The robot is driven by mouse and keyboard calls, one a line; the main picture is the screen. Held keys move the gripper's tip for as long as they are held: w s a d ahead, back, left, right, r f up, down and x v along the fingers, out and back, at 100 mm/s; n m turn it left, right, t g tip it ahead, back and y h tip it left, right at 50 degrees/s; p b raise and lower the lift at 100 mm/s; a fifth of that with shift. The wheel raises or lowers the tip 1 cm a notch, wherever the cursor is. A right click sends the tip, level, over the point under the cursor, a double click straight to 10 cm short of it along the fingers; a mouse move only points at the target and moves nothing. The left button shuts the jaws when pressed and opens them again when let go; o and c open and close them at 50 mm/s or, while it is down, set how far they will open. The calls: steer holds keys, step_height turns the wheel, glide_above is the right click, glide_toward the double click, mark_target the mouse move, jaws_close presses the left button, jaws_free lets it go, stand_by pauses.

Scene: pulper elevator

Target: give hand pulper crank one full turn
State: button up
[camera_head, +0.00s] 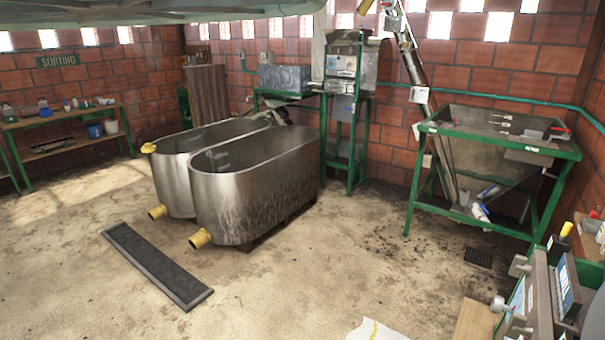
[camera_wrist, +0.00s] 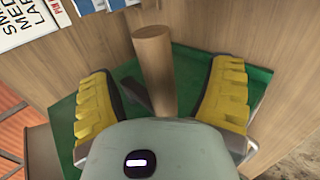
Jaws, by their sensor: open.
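In the wrist view my gripper (camera_wrist: 162,82) is open, with one yellow-padded finger on each side. An upright round wooden handle (camera_wrist: 154,58), which looks like the crank's grip, stands between the fingers. Gaps show between the handle and both pads. My gripper's own grey body hides the handle's lower end. A dark flat bar (camera_wrist: 137,94) shows beside the handle near its base; I cannot tell whether it is the crank arm. In the head view I cannot pick out the crank, and my gripper does not show there.
The wrist view shows a green surface (camera_wrist: 189,57), wooden panels (camera_wrist: 250,30) and a lettered sign (camera_wrist: 30,22). The head view shows a metal hopper on a green stand (camera_head: 408,222), steel tanks (camera_head: 250,195), a floor grate (camera_head: 155,265) and a cluttered bench (camera_head: 570,270). The middle floor is open.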

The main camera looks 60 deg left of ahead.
steer(key=p+v, duration=0.4)
steer(key=v, duration=0.5)
steer(key=shift+p, duration=0.3)
steer(key=shift+f, duration=0.1)
